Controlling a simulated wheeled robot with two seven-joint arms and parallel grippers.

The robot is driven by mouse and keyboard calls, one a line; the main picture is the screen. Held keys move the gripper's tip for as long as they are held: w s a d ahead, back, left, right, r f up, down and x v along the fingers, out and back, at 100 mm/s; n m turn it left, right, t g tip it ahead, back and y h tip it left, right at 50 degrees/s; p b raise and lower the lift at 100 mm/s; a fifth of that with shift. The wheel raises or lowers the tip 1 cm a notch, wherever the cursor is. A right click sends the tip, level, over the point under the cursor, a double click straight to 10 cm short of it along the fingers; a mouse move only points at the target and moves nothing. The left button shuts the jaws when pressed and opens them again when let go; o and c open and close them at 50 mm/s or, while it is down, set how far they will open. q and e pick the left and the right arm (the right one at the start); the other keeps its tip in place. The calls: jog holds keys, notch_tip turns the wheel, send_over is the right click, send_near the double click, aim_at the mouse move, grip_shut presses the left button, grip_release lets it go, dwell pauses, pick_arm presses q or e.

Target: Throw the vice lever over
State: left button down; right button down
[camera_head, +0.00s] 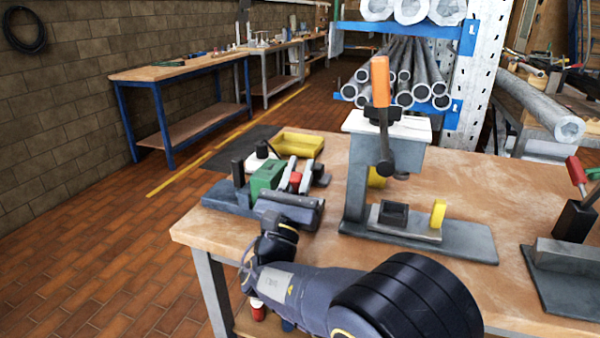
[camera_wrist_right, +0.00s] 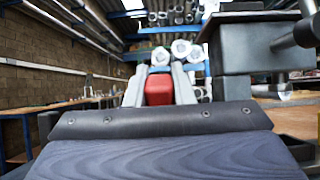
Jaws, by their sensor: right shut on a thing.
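The vice (camera_head: 226,197) stands at the left end of the wooden bench, with a grey base, a black upright post and a green block (camera_head: 267,177) in it. The red grip of the vice lever (camera_head: 295,181) shows between the two pale fingers of my right gripper (camera_head: 299,169). In the right wrist view the red grip (camera_wrist_right: 158,89) fills the gap between the fingers of my right gripper (camera_wrist_right: 159,82). The gripper is shut on it. The gripper body and wrist hide the lever's lower part. My left gripper is not in view.
A grey press with an orange handle (camera_head: 380,82) stands close to the right of my gripper. A red-handled fixture (camera_head: 566,262) is at the far right. A yellow tray (camera_head: 298,144) lies behind the vice. Bare bench top shows between the fixtures.

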jog(key=c, duration=1.2)
grip_release()
jog(key=shift+c, duration=0.2)
jog(key=shift+v, duration=3.95)
